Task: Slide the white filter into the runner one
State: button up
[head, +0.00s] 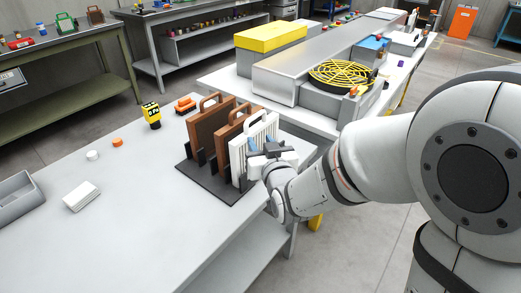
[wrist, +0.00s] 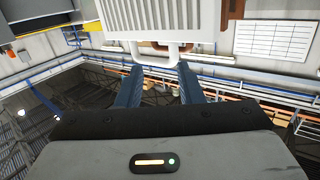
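The white filter (head: 238,158) is a slatted upright panel with a loop handle on top. It stands at the right end of a dark rack (head: 209,182), beside brown filters. In the wrist view the white filter (wrist: 160,15) and its handle show at the top. My gripper (head: 262,147) is on the right side of the white filter. In the wrist view my gripper (wrist: 160,68) has its two blue fingers apart, with their tips near the two sides of the handle. I cannot tell whether they touch it. I cannot make out which part is runner one.
Two brown filters (head: 203,128) stand in the rack. A yellow and black figure (head: 151,114), a white block (head: 81,196) and a grey tray (head: 15,203) are on the table. Behind is a bench with a long grey housing and a yellow fan guard (head: 341,73). The table's front is clear.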

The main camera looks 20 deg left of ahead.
aim_at(247, 130)
jog(key=shift+y, duration=0.3)
jog(key=x, duration=0.2)
jog(key=a+p+x, duration=0.1)
jog(key=x, duration=0.2)
jog(key=s+x, duration=0.1)
jog(key=x, duration=0.2)
jog(key=shift+w+a+f, duration=0.15)
jog(key=shift+a+f, duration=0.05)
jog(key=shift+a, duration=0.05)
grip_shut()
